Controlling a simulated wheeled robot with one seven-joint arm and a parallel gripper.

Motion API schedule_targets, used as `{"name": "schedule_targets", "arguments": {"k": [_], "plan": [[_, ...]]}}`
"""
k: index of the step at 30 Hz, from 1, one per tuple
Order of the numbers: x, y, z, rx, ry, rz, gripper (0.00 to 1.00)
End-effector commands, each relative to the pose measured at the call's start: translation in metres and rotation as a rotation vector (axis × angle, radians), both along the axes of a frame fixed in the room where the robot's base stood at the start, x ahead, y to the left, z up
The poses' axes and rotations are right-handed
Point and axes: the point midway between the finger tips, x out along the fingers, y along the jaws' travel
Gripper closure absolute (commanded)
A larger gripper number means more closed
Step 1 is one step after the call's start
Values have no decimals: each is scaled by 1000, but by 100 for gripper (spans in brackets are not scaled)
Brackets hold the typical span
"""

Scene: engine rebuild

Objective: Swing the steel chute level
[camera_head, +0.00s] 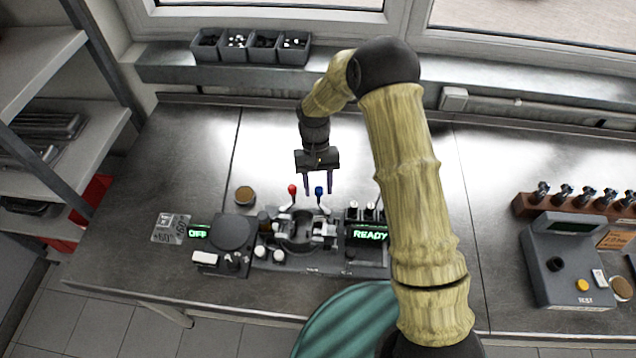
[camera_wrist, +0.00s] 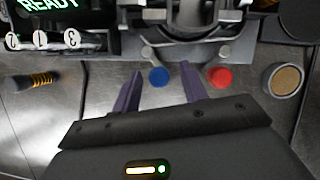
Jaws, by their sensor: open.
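A fixture (camera_head: 300,252) with a semicircular grey cradle stands on the bench. Two levers rise at its back, one with a red knob (camera_head: 292,188) and one with a blue knob (camera_head: 319,190). I cannot tell for sure which part is the steel chute. My gripper (camera_head: 318,193) points down over the blue knob, open and empty. In the wrist view the blue knob (camera_wrist: 159,77) shows between the two purple fingertips, apart from both. The red knob (camera_wrist: 220,77) is outside the fingers, to the right. The height gap to the blue knob is unclear.
A "READY" display (camera_head: 369,233) stands right of the cradle, and an "OFF" display (camera_head: 198,232) left, by a round dark plate (camera_head: 231,231). A brown-topped round piece (camera_head: 244,195) sits behind. A grey test box (camera_head: 567,264) stands right.

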Motion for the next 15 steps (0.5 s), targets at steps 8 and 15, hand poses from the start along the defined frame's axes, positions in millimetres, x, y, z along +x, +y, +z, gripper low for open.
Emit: {"name": "schedule_targets", "arguments": {"k": [8, 15], "plan": [[8, 2, 15, 2, -5, -1, 57], [24, 6, 56, 3, -6, 1, 57]]}}
